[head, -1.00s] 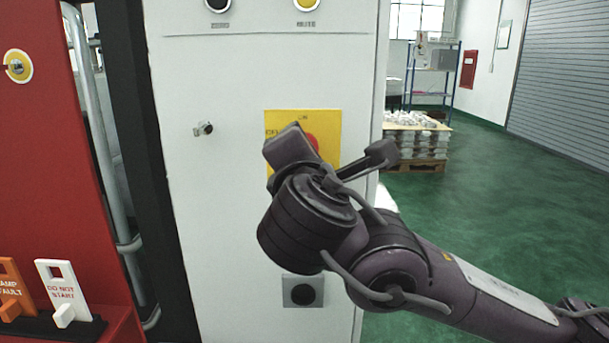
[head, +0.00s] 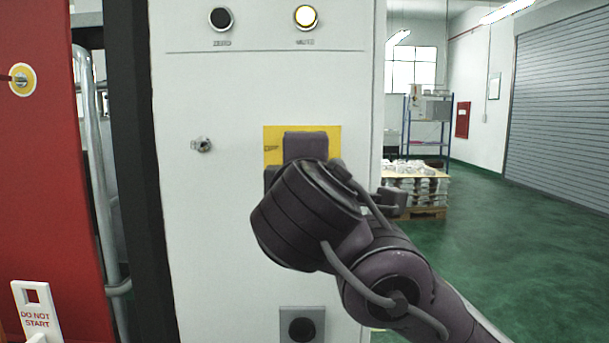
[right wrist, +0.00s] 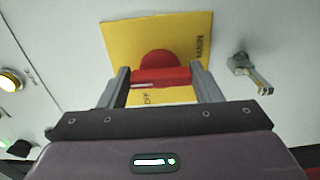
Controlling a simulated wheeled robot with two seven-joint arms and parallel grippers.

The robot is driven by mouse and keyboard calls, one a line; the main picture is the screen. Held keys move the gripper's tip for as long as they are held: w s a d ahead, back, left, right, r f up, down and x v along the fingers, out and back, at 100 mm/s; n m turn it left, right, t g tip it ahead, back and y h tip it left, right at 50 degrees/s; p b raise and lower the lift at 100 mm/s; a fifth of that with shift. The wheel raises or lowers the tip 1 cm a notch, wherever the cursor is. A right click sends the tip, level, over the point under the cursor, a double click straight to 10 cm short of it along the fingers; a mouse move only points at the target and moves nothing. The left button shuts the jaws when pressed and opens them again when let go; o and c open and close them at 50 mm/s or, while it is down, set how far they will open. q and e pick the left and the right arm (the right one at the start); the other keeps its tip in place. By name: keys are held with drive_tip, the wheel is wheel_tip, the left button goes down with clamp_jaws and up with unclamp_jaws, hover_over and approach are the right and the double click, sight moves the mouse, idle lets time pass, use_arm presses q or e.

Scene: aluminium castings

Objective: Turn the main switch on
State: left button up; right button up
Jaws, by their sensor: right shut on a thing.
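The main switch is a red handle (right wrist: 160,75) on a yellow plate (right wrist: 118,40) marked "MAIN" and "OFF" in the right wrist view. In the head view the yellow plate (head: 272,137) shows on the grey cabinet, and my right gripper and wrist hide the handle. My right gripper (right wrist: 160,82) has its two fingers on either side of the red handle, shut on it. In the head view only the back of this gripper (head: 306,147) shows. My left gripper is not in view.
A dark button (head: 220,18) and a lit yellow button (head: 305,16) sit above. The green floor at right is open.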

drive_tip(key=shift+f, duration=0.15)
drive_tip(key=o, duration=1)
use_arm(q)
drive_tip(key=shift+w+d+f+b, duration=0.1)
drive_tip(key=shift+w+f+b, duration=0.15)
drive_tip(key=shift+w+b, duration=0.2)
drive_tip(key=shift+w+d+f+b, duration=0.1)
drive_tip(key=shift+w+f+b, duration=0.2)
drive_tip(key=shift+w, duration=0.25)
use_arm(e)
drive_tip(key=s, duration=0.7)
drive_tip(key=shift+s, duration=0.4)
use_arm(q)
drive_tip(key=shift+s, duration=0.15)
